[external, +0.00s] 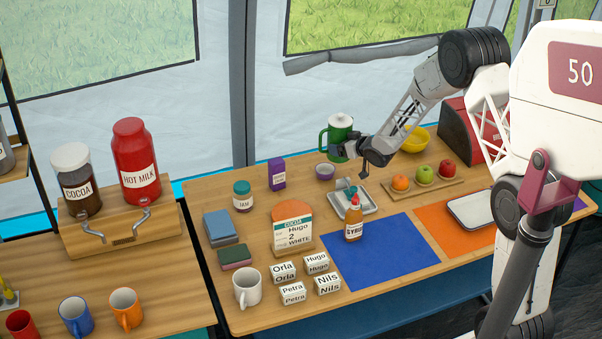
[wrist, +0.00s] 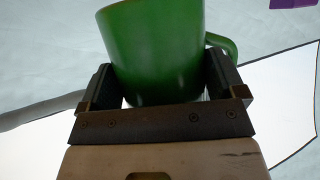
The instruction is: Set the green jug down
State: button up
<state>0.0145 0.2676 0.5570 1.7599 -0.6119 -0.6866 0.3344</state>
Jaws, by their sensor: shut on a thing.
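The green jug (external: 339,134) has a white top and a green handle on its left side. It is at the back of the table, near the tent wall in the external view. My gripper (external: 352,149) is shut on the jug. In the wrist view, the jug (wrist: 155,50) stands between the two dark fingers of my gripper (wrist: 170,88), and its handle shows at the right. The jug's base is hard to make out, so I cannot tell whether it touches the table.
A yellow bowl (external: 415,139) and a fruit board (external: 425,187) are to the right. A syrup bottle (external: 353,224) stands by the blue mat (external: 380,257), which is mostly bare.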

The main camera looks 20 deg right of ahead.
jog(key=shift+m+h, duration=0.5)
jog(key=d+f, duration=0.2)
jog(key=d, duration=0.1)
jog(key=d+f, duration=0.1)
jog(key=d, duration=0.1)
jog(key=shift+d, duration=0.1)
dwell(1.4)
dwell(0.6)
jog(key=s+d+r, duration=0.1)
jog(key=s+d, duration=0.2)
jog(key=s, duration=1)
jog(key=s+d+r, duration=0.1)
jog(key=s+d, duration=0.3)
jog(key=s, duration=1)
jog(key=s+a+h, duration=0.1)
jog(key=s+a, duration=0.1)
jog(key=s, duration=2.3)
jog(key=shift+a+m+t, duration=0.25)
jog(key=shift+m+t, duration=0.05)
jog(key=shift+m, duration=0.1)
jog(key=shift+f, duration=0.1)
jog(key=w+d+f, duration=0.1)
jog(key=w, duration=1.5)
jog(key=shift+d+f, duration=0.2)
jog(key=shift+d, duration=0.2)
